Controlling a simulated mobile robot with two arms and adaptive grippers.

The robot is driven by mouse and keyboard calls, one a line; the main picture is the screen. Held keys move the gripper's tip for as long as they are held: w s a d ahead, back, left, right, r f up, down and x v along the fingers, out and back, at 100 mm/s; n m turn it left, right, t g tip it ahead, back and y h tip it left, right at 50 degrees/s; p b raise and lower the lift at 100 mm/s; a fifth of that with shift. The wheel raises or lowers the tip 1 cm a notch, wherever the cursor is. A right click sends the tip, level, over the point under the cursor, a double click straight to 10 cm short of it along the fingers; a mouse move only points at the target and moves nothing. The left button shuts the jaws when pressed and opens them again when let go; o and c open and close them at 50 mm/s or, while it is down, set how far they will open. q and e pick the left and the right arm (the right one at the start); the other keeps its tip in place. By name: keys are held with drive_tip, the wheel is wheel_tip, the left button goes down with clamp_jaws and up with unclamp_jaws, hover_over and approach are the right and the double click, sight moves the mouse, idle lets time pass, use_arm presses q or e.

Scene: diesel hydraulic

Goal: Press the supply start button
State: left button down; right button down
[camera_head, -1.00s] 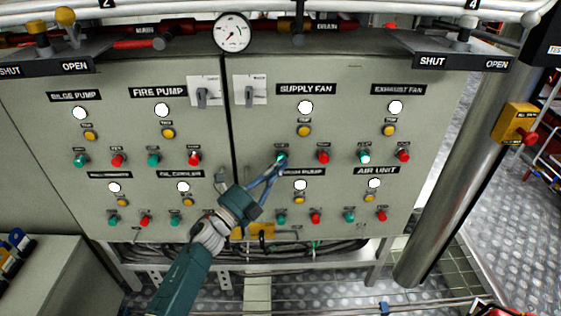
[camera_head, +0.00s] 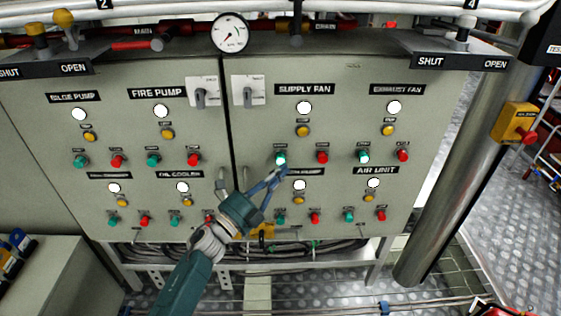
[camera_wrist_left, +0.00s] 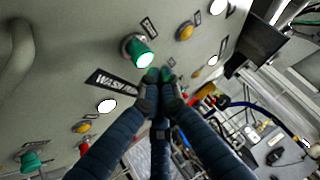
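The supply fan group sits on the right half of the grey panel, under the SUPPLY FAN label (camera_head: 305,89). Its green start button (camera_head: 280,158) glows bright, with a red button (camera_head: 322,157) to its right. In the left wrist view the green button (camera_wrist_left: 143,54) is also lit and stands out from the panel. My left gripper (camera_head: 282,172) is just below the button in the head view, its fingers drawn together and empty. In the wrist view the fingertips (camera_wrist_left: 160,75) meet a little below and right of the button, apparently apart from it. My right gripper is not seen.
The exhaust fan group has a lit green button (camera_head: 363,157) to the right. Panel handles (camera_head: 222,180) stand near my left wrist. A steel column (camera_head: 440,170) rises at the right, with a yellow box (camera_head: 516,122) beyond it.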

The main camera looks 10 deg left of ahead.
use_arm(q)
drive_tip(key=s+p, duration=0.1)
drive_tip(key=s, duration=0.1)
drive_tip(key=s+d, duration=0.1)
drive_tip(key=s, duration=0.1)
drive_tip(key=shift+s+d+p, duration=0.2)
drive_tip(key=shift+s+p, duration=0.2)
idle(0.4)
